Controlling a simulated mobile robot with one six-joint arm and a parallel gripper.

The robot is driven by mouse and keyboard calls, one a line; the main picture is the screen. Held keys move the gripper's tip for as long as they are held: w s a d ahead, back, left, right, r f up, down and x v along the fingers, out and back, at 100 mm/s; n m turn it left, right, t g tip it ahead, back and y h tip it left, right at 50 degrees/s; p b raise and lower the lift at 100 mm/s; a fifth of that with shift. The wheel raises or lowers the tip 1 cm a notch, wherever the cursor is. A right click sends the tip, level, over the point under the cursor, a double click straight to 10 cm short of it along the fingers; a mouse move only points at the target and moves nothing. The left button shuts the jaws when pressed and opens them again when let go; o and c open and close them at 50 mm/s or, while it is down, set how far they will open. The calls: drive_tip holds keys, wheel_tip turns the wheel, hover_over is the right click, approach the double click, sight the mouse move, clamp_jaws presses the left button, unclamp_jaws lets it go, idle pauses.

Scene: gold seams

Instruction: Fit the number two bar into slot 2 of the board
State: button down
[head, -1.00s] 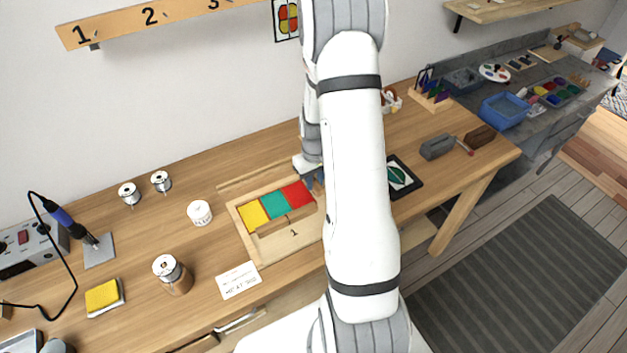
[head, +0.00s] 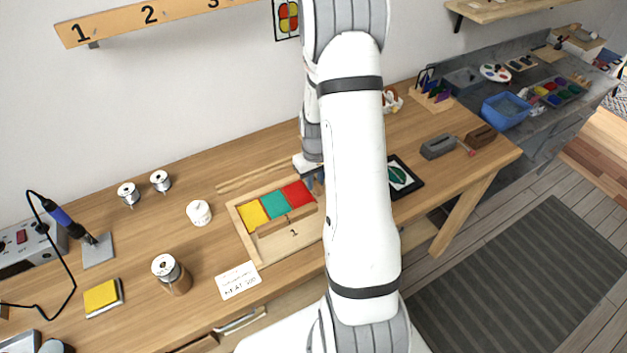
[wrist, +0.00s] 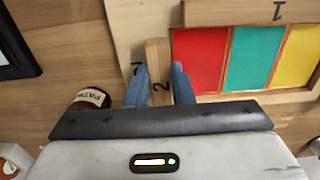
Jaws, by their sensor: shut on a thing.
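The number two bar (wrist: 160,88) is a light wooden strip marked 2, gripped between the two blue fingers of my gripper (wrist: 158,72) in the wrist view. It lies alongside the red square (wrist: 200,58) of the board. A small dark mark, perhaps a 2, shows beside the left finger. The board (wrist: 290,97) has a raised wooden edge; it also shows in the head view (head: 248,244), with my gripper at its far right side, mostly hidden by my arm. Slot 2 itself is not clear, and I cannot tell whether the bar is seated or above it.
The board holds red, teal (head: 273,207) and yellow (head: 251,216) squares and a strip by a mark 1 (head: 293,233). A dark labelled jar (wrist: 92,98) stands left of my gripper. A dark-framed picture (head: 400,177) lies right of my arm. A card (head: 238,280) lies in front.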

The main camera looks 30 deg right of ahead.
drive_tip(key=shift+f+b, duration=0.95)
drive_tip(key=shift+b, duration=0.45)
idle(1.5)
idle(0.4)
drive_tip(key=c, duration=0.7)
unclamp_jaws()
drive_tip(key=shift+r, duration=0.2)
drive_tip(key=shift+r+p, duration=2.05)
drive_tip(key=shift+r, duration=1.35)
